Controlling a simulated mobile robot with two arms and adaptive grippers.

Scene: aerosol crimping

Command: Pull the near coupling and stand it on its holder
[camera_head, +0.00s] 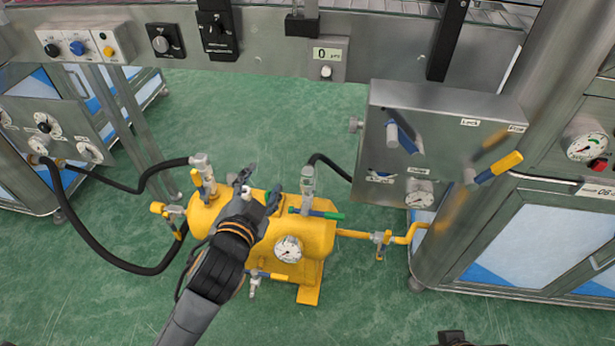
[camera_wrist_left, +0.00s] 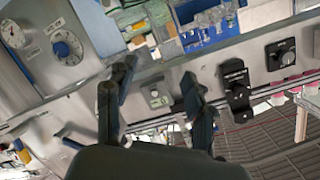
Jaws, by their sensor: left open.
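A yellow tank (camera_head: 318,236) stands on the green floor with hose fittings on it. A grey coupling (camera_head: 308,178) stands upright on its right part, with a black hose leading off right. Another grey coupling (camera_head: 200,162) with a black hose stands at its left end. I cannot tell which is the near coupling, and I cannot make out its holder. My left gripper (camera_head: 260,190) is open over the middle of the tank, between the two couplings, and hides part of it. Its empty fingers also show in the left wrist view (camera_wrist_left: 158,88). A dark part at the bottom edge may be my right gripper (camera_head: 455,339).
A metal box (camera_head: 440,130) with blue and yellow levers stands right of the tank. A yellow pipe (camera_head: 400,239) joins the tank to the steel frame there. Black hoses (camera_head: 130,266) loop on the left. A panel with knobs (camera_head: 270,50) spans the back.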

